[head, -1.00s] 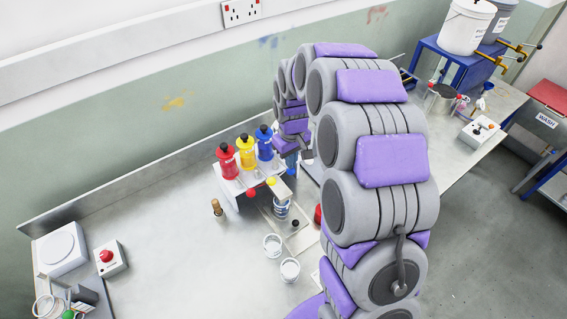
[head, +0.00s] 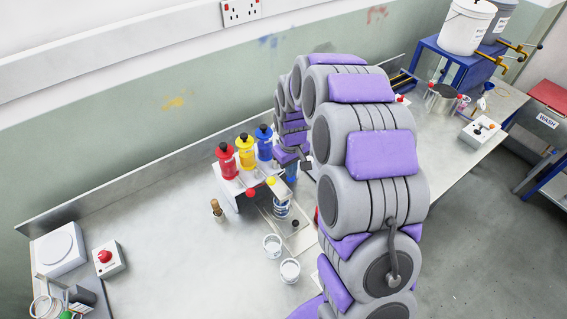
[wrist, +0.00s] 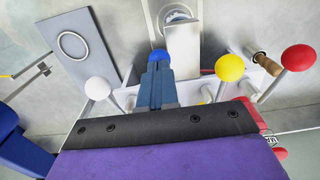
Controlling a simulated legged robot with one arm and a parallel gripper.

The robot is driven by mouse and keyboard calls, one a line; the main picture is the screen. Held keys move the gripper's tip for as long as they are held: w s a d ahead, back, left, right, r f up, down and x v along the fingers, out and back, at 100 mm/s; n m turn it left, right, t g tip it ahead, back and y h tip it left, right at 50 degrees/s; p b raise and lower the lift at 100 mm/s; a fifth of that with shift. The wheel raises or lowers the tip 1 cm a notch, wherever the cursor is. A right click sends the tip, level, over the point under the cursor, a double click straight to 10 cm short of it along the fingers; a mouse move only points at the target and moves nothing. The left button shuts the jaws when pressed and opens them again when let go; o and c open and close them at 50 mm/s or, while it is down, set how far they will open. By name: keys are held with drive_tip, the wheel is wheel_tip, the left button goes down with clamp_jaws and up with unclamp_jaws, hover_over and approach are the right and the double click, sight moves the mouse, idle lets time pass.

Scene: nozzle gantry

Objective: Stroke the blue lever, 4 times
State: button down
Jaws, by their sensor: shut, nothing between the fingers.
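The blue lever's ball knob (wrist: 157,55) shows in the wrist view just past my fingertips; the rest of the lever is hidden behind them. My gripper (wrist: 157,70) is shut and empty, with its fingers pointing at the knob. The fingertips overlap the knob's lower edge in the picture; I cannot tell whether they touch. In the head view my gripper (head: 291,171) is at the right end of the bottle stand, and I cannot make out the blue knob there. White (wrist: 98,88), yellow (wrist: 229,67) and red (wrist: 299,57) knobs stand to either side.
Red (head: 227,160), yellow (head: 246,152) and blue (head: 264,142) bottles stand on the white stand. A tin (head: 282,208) stands below the nozzles, with two white cups (head: 272,245) (head: 290,270) in front. The bench is clear at left centre.

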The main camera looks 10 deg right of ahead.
drive_tip(key=shift+f, duration=0.45)
drive_tip(key=shift+r, duration=0.15)
drive_tip(key=shift+r+p, duration=0.9)
drive_tip(key=shift+r, duration=2)
drive_tip(key=shift+f, duration=0.1)
drive_tip(key=shift+f+b, duration=0.6)
drive_tip(key=shift+f, duration=2.35)
drive_tip(key=shift+r, duration=0.1)
